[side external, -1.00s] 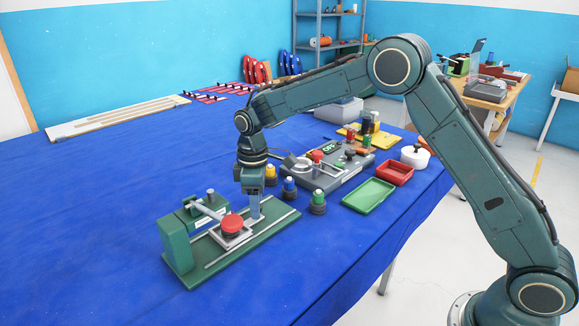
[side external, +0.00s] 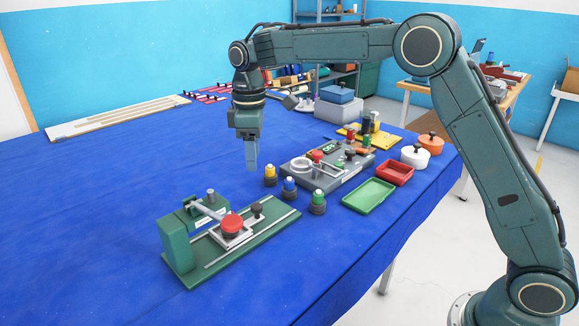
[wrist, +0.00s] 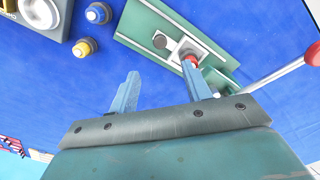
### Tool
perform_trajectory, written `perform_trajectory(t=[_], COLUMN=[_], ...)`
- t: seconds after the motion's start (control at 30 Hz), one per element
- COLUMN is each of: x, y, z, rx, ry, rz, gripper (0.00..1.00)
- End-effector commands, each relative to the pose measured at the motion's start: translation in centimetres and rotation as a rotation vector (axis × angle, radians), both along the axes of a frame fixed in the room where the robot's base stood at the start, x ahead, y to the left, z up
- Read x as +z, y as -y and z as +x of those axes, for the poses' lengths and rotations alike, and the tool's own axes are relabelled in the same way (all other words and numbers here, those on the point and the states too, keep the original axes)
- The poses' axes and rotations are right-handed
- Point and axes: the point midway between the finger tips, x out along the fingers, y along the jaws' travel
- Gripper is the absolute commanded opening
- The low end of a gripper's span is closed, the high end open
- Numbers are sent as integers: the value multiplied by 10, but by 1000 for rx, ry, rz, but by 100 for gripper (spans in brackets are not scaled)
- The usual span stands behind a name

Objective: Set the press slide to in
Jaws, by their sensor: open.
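The green press (side external: 174,246) stands on the blue cloth at the front left, with a long green base and pale rails. A silver lever (side external: 207,210) reaches out from its post to a red ball (side external: 232,224). The slide's pale square plate (side external: 236,241) sits on the base near the red ball, which partly hides it. A dark knob (side external: 256,209) stands on the right side of the plate. The wrist view also shows the slide plate (wrist: 180,51) and knob (wrist: 159,41). My gripper (side external: 252,167) is open and empty, raised above and behind the knob, touching nothing.
Several small capped pieces, among them a green-topped one (side external: 318,202), stand right of the press. The cloth left of the press is clear.

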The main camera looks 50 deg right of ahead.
Motion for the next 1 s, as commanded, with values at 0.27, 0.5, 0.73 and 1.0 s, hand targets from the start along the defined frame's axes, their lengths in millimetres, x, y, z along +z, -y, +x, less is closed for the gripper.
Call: perform_trajectory(t=[0.27, 0.5, 0.73, 1.0], x=[7, 7, 4, -2], y=[0, 1, 14, 37], z=[0, 0, -3, -18], rx=[0, 0, 6, 14], ry=[1, 3, 44, 159], rz=[1, 1, 24, 125], gripper=[48, 48, 48, 48])
